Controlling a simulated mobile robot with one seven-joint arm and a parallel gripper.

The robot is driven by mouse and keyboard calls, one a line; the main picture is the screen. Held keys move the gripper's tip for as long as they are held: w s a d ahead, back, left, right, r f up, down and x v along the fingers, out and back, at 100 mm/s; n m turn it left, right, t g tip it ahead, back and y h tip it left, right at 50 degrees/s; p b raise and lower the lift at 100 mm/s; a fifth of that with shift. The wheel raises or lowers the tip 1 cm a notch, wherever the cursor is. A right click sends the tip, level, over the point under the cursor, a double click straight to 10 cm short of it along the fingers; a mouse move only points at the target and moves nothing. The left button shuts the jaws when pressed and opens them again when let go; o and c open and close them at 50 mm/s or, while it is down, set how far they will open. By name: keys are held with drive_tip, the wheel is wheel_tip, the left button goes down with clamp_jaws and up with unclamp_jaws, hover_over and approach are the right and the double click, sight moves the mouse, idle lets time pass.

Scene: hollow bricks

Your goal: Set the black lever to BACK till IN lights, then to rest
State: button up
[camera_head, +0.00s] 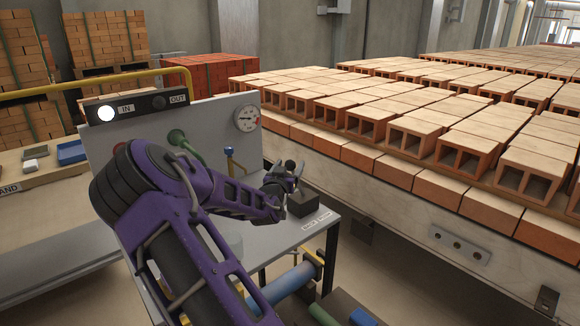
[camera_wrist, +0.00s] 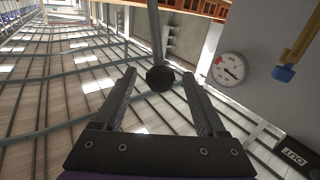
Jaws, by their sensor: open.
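The black lever's ball knob (camera_head: 290,165) stands above a dark box (camera_head: 302,204) on the grey console. Small white labels (camera_head: 316,220) lie by the box, too small to read. My gripper (camera_head: 284,178) is at the lever. In the wrist view the round black knob (camera_wrist: 160,79) sits between the open fingers (camera_wrist: 158,85), with space on both sides. Its grey rod (camera_wrist: 155,30) runs up out of the picture. The lever's exact tilt is hard to tell. The IN lamp (camera_head: 106,113) glows white; the OUT lamp (camera_head: 158,102) is dark.
A dial gauge (camera_head: 247,118) is on the panel. Rows of hollow bricks (camera_head: 400,140) fill the right side.

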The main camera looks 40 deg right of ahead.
drive_tip(key=shift+w+d, duration=0.35)
drive_tip(key=shift+d, duration=0.1)
clamp_jaws()
idle(1.2)
